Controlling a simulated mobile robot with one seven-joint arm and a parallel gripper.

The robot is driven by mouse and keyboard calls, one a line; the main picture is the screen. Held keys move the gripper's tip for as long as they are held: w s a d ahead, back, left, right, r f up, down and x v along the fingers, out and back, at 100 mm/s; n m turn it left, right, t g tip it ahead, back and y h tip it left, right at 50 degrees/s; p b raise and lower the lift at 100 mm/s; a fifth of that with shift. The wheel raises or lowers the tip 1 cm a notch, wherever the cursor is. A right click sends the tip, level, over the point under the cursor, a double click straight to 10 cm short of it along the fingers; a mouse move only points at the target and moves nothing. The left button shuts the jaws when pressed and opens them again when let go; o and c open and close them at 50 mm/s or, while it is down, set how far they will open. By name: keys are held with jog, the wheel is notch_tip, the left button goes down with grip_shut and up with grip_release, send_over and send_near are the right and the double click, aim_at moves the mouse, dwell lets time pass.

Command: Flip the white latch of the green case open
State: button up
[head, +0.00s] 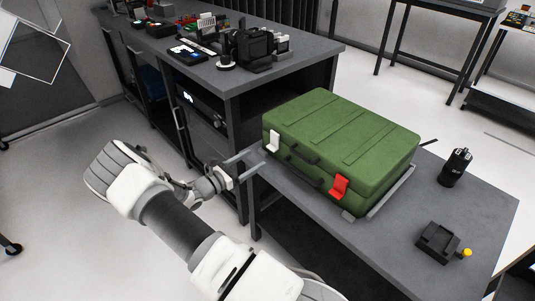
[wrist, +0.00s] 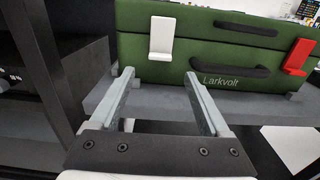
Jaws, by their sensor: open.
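The green case (head: 338,140) lies closed on the grey table. Its white latch (head: 274,141) is on the left part of the front face, and a red latch (head: 339,187) is on the right part. In the wrist view the white latch (wrist: 162,38) stands upright above my gripper's fingertips, across the lid seam. My gripper (head: 248,164) is open and empty, in front of the case's left end. In the wrist view its two fingers (wrist: 158,78) point toward the case front, below the white latch and apart from it.
A black handle (wrist: 229,77) juts from the case front, right of the white latch. A black cylinder (head: 456,167) and a dark block with a yellow knob (head: 437,242) stand on the table's right. A cluttered workbench (head: 285,75) is behind. The table front is clear.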

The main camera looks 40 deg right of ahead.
aim_at(273, 141)
jog(key=d, duration=0.5)
jog(key=d+b, duration=0.1)
jog(key=d, duration=0.1)
jog(key=shift+w+d, duration=0.15)
jog(key=shift+w, duration=0.15)
grip_shut()
